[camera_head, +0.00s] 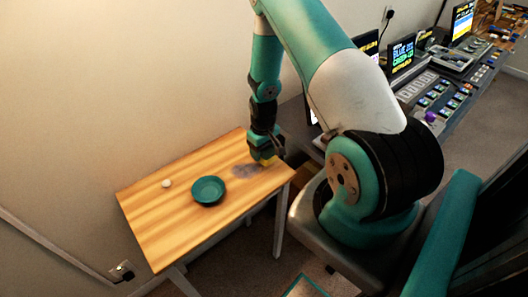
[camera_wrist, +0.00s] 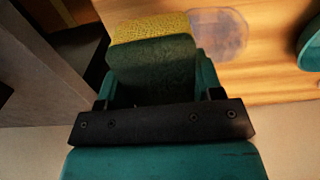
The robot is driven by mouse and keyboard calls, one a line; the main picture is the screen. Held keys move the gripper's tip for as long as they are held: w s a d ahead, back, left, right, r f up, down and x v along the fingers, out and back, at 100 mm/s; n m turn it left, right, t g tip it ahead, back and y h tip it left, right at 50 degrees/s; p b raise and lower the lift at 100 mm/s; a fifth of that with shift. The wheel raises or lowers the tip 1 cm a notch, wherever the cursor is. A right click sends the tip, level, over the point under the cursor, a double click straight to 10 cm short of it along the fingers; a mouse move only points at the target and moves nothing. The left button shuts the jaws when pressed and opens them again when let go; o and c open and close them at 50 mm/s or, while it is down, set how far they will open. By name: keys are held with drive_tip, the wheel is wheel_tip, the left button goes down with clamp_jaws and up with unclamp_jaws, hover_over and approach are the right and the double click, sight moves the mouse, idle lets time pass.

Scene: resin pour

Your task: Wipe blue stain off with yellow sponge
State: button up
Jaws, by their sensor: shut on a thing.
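My gripper (camera_head: 264,154) is at the right end of the wooden table and is shut on the yellow sponge (camera_head: 267,161). In the wrist view the sponge (camera_wrist: 150,28) shows at the far end of my gripper (camera_wrist: 152,60), with its lower part hidden between the fingers. The blue stain (camera_head: 246,170) is a faint blue-grey patch on the table, just left of the sponge in the head view. In the wrist view the stain (camera_wrist: 220,34) lies right beside the sponge. I cannot tell whether the sponge touches the tabletop.
The wooden table (camera_head: 165,220) also holds a teal bowl (camera_head: 208,190) left of the stain and a small white round thing (camera_head: 167,183) farther left. The wall runs behind the table. A console with screens (camera_head: 402,55) stands at the right. The table's left part is mostly clear.

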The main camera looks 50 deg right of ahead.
drive_tip(key=shift+r+p, duration=1.05)
drive_tip(key=shift+r, duration=0.8)
